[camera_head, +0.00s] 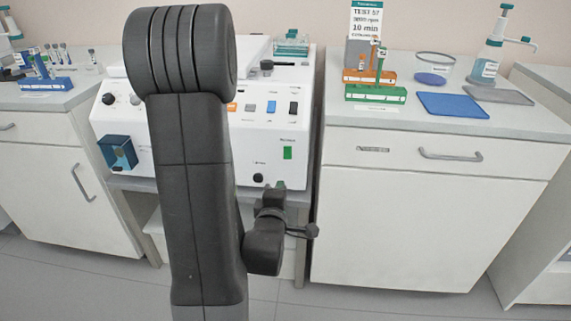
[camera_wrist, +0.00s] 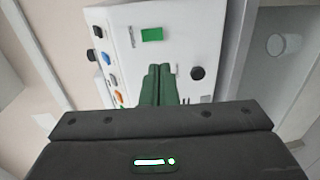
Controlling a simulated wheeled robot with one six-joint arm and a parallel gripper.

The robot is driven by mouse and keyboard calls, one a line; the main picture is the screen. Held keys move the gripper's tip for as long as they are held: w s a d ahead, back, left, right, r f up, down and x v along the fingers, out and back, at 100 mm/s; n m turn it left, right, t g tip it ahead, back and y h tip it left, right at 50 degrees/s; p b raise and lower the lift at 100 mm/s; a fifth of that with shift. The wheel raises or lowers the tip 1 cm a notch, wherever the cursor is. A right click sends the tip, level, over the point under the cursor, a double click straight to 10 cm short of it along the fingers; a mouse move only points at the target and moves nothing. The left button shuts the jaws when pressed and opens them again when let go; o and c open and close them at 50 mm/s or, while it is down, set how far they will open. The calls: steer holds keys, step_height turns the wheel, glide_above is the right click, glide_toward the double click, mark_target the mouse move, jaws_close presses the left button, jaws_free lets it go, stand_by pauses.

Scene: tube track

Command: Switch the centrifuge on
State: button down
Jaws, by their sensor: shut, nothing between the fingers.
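The white centrifuge (camera_head: 262,172) stands between two cabinets, its middle hidden behind my arm. Its front panel bears a green rectangular switch (camera_head: 288,152) at the right, with a black knob (camera_head: 258,178) lower down. In the wrist view the panel is turned sideways, with the green switch (camera_wrist: 152,34) above my fingertips and the black knob (camera_wrist: 198,73) to their right. My gripper (camera_wrist: 160,68) is shut and empty, its green fingers together and pointing at the panel. In the head view my gripper (camera_head: 281,185) is mostly hidden, below the green switch. I cannot tell whether the fingertips touch the panel.
Orange, blue and black buttons sit higher on the panel, including a blue one (camera_head: 271,107). A blue box (camera_head: 118,152) is on the panel's left. The right cabinet (camera_head: 420,215) stands close beside the centrifuge, with tube racks (camera_head: 376,94) on top. Floor shows in front.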

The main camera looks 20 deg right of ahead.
mark_target(288, 158)
steer(key=x, duration=1.3)
steer(key=shift+w+d, duration=0.15)
steer(key=shift+w, duration=0.25)
steer(key=shift+f, duration=0.1)
steer(key=shift+w+d+f+t+b, duration=0.15)
steer(key=shift+f+t+b, duration=0.15)
steer(key=shift+b, duration=0.7)
steer(key=shift+r+p, duration=0.35)
steer(key=shift+f, duration=0.1)
